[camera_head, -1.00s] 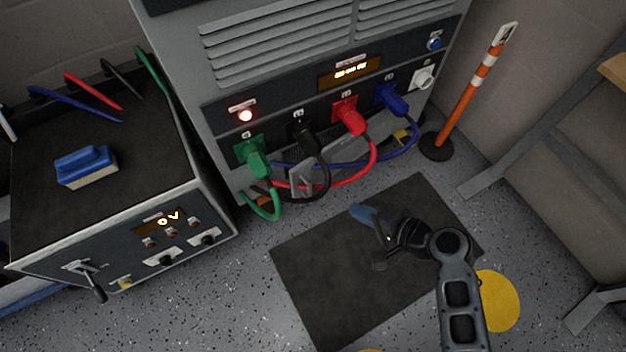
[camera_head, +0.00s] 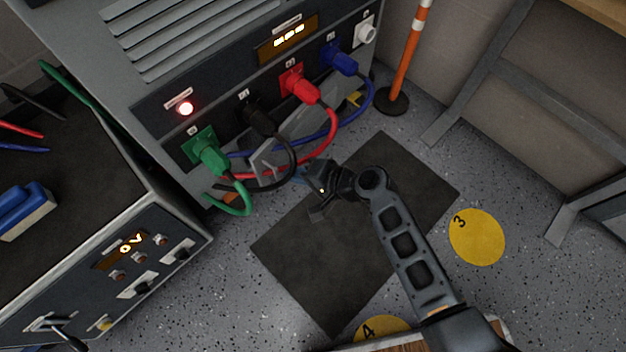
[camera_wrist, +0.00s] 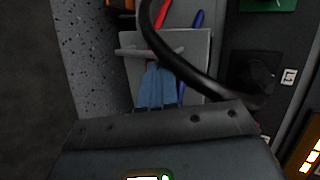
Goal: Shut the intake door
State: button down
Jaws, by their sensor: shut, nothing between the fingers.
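The intake door appears to be the light grey flap (camera_head: 318,115) low on the cabinet front, standing out from it, partly hidden behind the cables. A grey bracket-like part (camera_head: 262,163) shows at its left end. In the wrist view a grey panel (camera_wrist: 195,52) with a crossbar lies just beyond my fingers. My gripper (camera_head: 308,172) is shut and empty, low over the dark mat beside the cables. Its blue fingers (camera_wrist: 157,88) overlap the panel in the wrist view; I cannot tell whether they touch it.
Green (camera_head: 240,205), black (camera_head: 291,160), red (camera_head: 333,135) and blue (camera_head: 370,95) cables loop in front of the flap. A test unit (camera_head: 130,265) stands at left. An orange post (camera_head: 405,60) stands at right. The dark mat (camera_head: 330,260) is clear apart from my arm.

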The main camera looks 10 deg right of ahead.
aim_at(269, 166)
jog(key=shift+w+a, duration=0.5)
jog(key=shift+a, duration=0.25)
jog(key=w+a+b, duration=0.1)
jog(key=w+a, duration=0.1)
jog(key=a, duration=0.1)
jog(key=shift+w, duration=0.1)
jog(key=shift+d, duration=0.1)
